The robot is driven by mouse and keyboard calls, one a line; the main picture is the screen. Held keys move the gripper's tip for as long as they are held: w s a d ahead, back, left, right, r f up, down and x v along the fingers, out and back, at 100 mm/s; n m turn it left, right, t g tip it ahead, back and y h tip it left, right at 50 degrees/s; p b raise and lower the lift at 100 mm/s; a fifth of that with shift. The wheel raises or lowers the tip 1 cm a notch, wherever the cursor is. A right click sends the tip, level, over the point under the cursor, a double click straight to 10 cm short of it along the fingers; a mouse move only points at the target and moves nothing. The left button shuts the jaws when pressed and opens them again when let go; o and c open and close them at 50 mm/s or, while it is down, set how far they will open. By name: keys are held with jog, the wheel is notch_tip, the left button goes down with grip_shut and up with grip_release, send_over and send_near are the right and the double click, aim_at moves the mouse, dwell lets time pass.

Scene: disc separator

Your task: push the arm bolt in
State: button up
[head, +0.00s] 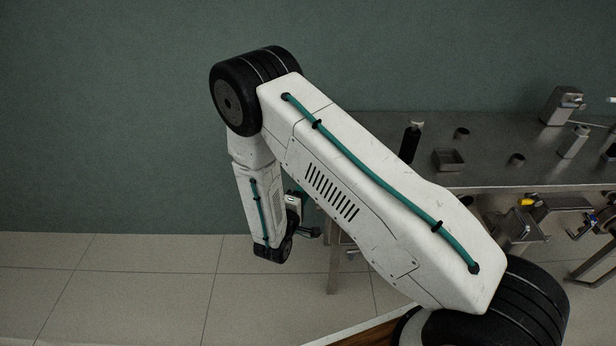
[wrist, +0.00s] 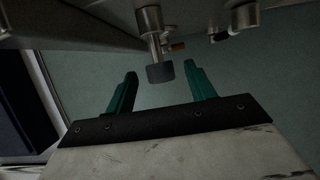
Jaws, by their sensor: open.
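In the wrist view my gripper (wrist: 160,70) has its two teal fingers apart and holds nothing. A dark round knob (wrist: 160,74) on a metal shaft hangs from above and shows between the fingertips. Whether it touches them cannot be told, though gaps show on both sides. A small copper-coloured pin (wrist: 176,47) sticks out beside the shaft. I cannot tell for sure which part is the arm bolt. In the head view my gripper (head: 310,214) is low, beside the left end of the steel bench, partly hidden by my arm.
The steel bench (head: 375,128) carries a black cylinder (head: 411,143), a square dish (head: 448,160), small cups and metal fixtures at right. Metal mechanisms (head: 520,222) hang under its front edge. A second metal cylinder (wrist: 243,16) hangs at upper right in the wrist view. Floor at left is clear.

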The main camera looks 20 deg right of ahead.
jog(key=shift+w+a+x, duration=0.1)
jog(key=shift+x, duration=1.2)
jog(key=shift+w+a+x, duration=0.1)
jog(key=shift+a+x, duration=0.05)
jog(key=shift+x, duration=1.2)
